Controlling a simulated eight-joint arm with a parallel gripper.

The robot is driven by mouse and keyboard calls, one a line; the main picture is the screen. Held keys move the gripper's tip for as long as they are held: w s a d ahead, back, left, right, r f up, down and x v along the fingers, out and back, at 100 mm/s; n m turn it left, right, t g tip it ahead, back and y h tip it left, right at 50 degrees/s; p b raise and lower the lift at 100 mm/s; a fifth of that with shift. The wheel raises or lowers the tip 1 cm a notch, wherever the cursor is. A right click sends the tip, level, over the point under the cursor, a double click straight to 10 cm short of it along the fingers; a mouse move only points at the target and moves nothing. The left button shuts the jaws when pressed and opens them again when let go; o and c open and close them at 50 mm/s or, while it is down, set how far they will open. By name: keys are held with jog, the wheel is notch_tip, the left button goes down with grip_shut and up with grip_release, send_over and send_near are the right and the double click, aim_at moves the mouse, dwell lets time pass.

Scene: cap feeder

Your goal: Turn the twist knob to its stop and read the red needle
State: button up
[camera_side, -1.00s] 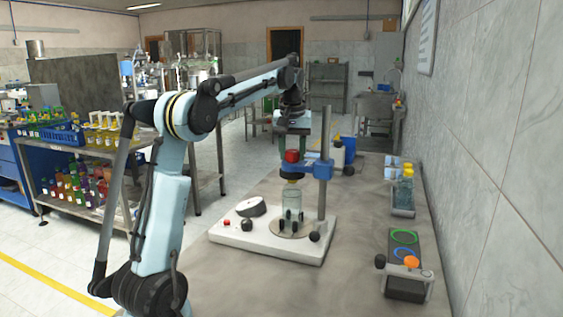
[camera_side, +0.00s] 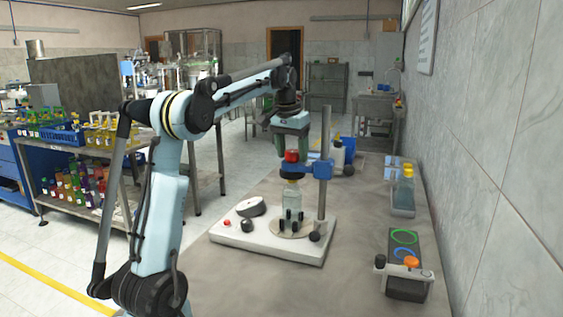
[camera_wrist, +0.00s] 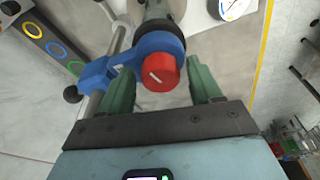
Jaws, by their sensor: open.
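The red twist knob (camera_side: 291,156) sits on top of the blue clamp head (camera_side: 318,169) of the stand. In the wrist view the knob (camera_wrist: 160,72) has a pale mark on its face. My gripper (camera_side: 291,146) is open, with its green fingers on either side of the knob. In the wrist view my gripper (camera_wrist: 161,73) shows gaps between both fingers and the knob. A white round dial (camera_wrist: 236,6) is cut by the top edge there. The dial (camera_side: 251,207) faces away in the side view, and its needle reading is too small to tell.
The white base (camera_side: 270,240) carries the post (camera_side: 325,150), a bottle (camera_side: 292,197) under the clamp, a red button and black knobs. Bare bench lies between.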

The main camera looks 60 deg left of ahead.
aim_at(292, 151)
jog(key=shift+o, duration=1.2)
jog(key=shift+r, duration=3.5)
